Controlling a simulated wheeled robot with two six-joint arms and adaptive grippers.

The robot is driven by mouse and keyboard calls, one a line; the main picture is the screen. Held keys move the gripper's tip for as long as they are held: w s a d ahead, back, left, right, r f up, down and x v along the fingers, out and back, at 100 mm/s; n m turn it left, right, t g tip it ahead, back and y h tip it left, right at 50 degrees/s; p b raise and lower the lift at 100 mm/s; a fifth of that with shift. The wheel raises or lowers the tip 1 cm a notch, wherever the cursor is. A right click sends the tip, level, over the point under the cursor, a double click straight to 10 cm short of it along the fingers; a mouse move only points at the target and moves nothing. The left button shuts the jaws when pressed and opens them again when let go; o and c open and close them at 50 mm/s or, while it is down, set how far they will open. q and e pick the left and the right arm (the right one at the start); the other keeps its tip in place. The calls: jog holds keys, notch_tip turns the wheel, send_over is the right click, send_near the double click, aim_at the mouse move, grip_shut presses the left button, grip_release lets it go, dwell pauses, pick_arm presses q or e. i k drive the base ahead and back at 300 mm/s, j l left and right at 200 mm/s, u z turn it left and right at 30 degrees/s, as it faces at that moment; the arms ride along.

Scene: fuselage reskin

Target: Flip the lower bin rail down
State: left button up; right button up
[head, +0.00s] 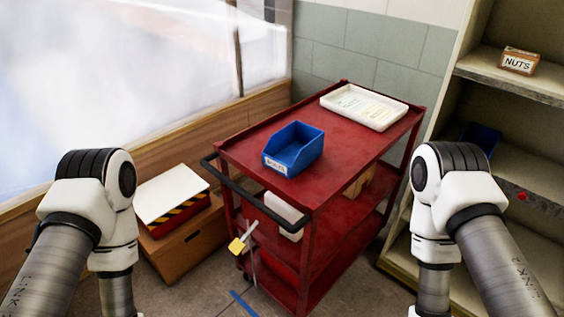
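I cannot pick out a bin rail for certain in this view. A blue open bin (294,148) with a white label stands on the top of the red cart. A second dark blue bin (482,137) sits in the shadow of the shelf unit at the right, partly hidden by my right arm. Both my arms show at the left and right edges, bent downward. Both grippers are below the picture and out of view.
The red cart (232,150) stands in the middle with a white tray (363,107) at its far end. The shelf unit (505,86) at right holds a NUTS box (519,60). A striped box (180,216) with a white lid rests on a brown box (188,246) at left.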

aim_at(548, 206)
jog(key=z, duration=1.65)
